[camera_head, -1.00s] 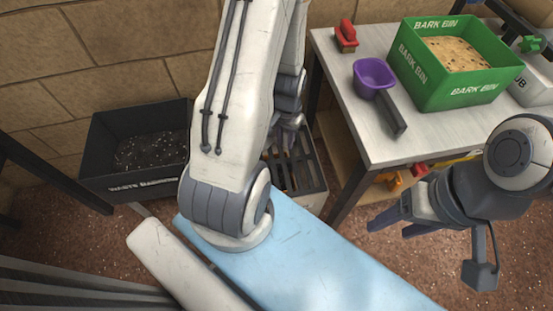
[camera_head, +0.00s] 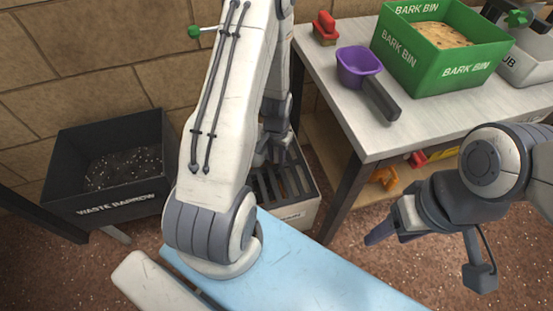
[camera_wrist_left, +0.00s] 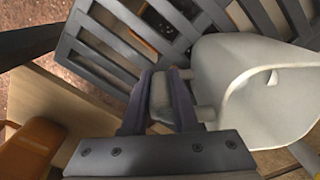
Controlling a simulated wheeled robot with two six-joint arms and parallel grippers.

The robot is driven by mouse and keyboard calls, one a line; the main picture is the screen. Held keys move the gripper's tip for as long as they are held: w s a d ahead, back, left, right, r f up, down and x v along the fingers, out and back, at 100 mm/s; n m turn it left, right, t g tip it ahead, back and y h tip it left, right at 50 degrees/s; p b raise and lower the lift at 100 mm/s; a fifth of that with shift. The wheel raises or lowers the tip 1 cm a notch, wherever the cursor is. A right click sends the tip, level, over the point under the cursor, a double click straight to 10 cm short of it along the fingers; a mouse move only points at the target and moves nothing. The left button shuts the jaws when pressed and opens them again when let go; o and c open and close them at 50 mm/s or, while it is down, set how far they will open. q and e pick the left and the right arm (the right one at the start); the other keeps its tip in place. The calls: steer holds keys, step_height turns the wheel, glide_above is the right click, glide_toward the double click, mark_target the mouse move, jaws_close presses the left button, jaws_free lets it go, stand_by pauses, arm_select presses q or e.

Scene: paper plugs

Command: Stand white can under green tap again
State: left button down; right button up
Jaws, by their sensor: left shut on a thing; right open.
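The white can (camera_wrist_left: 240,75) shows in the left wrist view, right of my left gripper, with a curved handle on its far right. My left gripper (camera_wrist_left: 160,98) is shut on a grey grip piece joined to the can's side by short stubs. The can is close over dark slats; whether it touches them I cannot tell. In the head view my left gripper (camera_head: 272,143) is partly behind my arm, above the slatted grate (camera_head: 285,182), and I cannot make out the can. A green knob (camera_head: 194,31) on a pale stem shows at the wall. My right gripper (camera_head: 385,222) is open and empty.
A dark waste barrow (camera_head: 62,192) stands at left. The bench (camera_head: 345,128) at right holds a purple scoop (camera_head: 358,66), a red-handled item (camera_head: 325,27), a green bark bin (camera_head: 400,57) and a pale tub (camera_head: 535,85). Another green fitting (camera_head: 517,17) is above the tub. An orange item (camera_head: 383,178) lies below.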

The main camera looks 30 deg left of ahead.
arm_select(q)
steer(key=shift+r, duration=0.1)
steer(key=c, duration=0.7)
jaws_free()
steer(key=shift+f, duration=0.2)
step_height(320, 180, up, 11)
steer(key=p, duration=0.5)
steer(key=shift+p, duration=0.35)
steer(key=shift+r, duration=0.7)
